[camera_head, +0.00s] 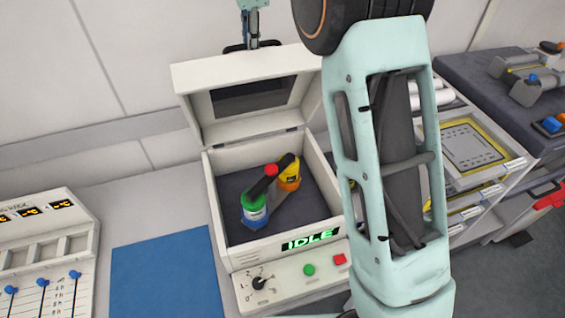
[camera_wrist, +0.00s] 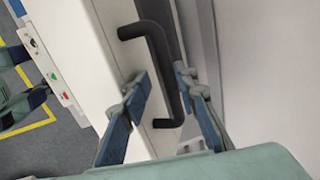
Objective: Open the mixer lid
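The mixer (camera_head: 225,253) is a white box with a green "IDLE" display. Its lid (camera_head: 235,72), with a dark window, stands raised at the back, tilted up on its hinge. The lid's black handle (camera_wrist: 158,55) shows in the wrist view on the white lid face (camera_wrist: 95,75). My gripper (camera_wrist: 163,76) has its blue-padded fingers apart, one on each side of the handle, with visible gaps. In the head view my gripper (camera_head: 252,6) is behind the lid's top edge, partly cut off by the frame.
Inside the mixer are a green-and-blue item (camera_head: 254,210), a yellow-orange one (camera_head: 288,173) and red and black parts. A blue mat (camera_head: 165,272) and a slider panel (camera_head: 45,240) lie to the left. A shelf unit (camera_head: 470,150) stands at right. A wall is close behind the lid.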

